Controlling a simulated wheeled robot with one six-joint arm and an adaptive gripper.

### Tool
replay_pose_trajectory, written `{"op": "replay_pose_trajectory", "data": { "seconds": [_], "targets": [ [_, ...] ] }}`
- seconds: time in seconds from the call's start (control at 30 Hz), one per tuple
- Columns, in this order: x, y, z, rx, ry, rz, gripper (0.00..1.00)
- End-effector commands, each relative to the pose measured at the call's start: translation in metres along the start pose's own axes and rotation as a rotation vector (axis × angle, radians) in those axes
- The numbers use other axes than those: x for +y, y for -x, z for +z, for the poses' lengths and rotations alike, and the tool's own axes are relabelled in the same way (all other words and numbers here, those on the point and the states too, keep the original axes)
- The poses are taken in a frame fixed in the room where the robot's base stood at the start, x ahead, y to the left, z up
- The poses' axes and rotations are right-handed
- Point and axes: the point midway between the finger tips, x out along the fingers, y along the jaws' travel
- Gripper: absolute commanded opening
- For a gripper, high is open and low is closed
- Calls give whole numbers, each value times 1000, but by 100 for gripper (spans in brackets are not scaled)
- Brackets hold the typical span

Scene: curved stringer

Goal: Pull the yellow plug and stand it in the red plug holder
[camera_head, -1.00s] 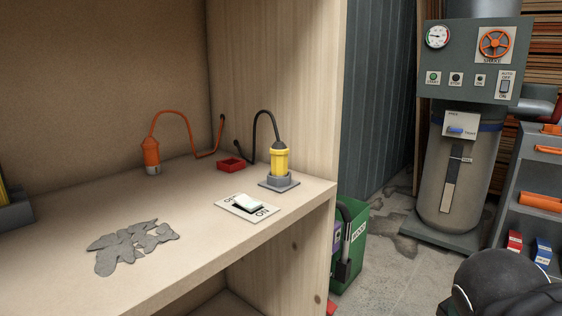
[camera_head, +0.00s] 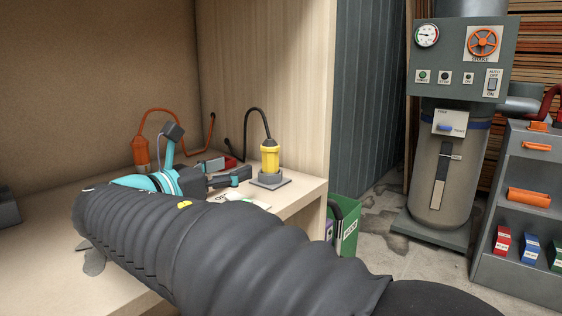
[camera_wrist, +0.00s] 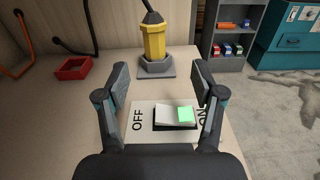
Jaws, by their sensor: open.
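The yellow plug (camera_head: 270,157) stands upright in a grey socket (camera_head: 271,181) on the bench, its black cable rising from the top. In the wrist view the plug (camera_wrist: 153,42) is beyond my gripper (camera_wrist: 160,75), whose two fingers are apart with nothing between them. In the head view my gripper (camera_head: 243,179) is just left of the socket, low over the bench.
A white OFF/ON switch plate (camera_wrist: 165,116) lies beneath my gripper. An orange plug (camera_head: 141,151) with an orange cable stands at the back. The wooden side wall (camera_head: 285,80) rises behind the socket. The bench ends to the right.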

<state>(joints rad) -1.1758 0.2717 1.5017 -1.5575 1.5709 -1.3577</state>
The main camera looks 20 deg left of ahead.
Motion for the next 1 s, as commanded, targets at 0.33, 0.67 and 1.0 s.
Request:
{"op": "replay_pose_trajectory", "data": {
  "seconds": [0.33, 0.67, 1.0],
  "targets": [
    [4, -48, 2, -14, 11, 1, 68],
    [5, -81, 2, -14, 11, 4, 68],
    [11, -112, -5, -13, 11, 3, 68]
  ]
}}
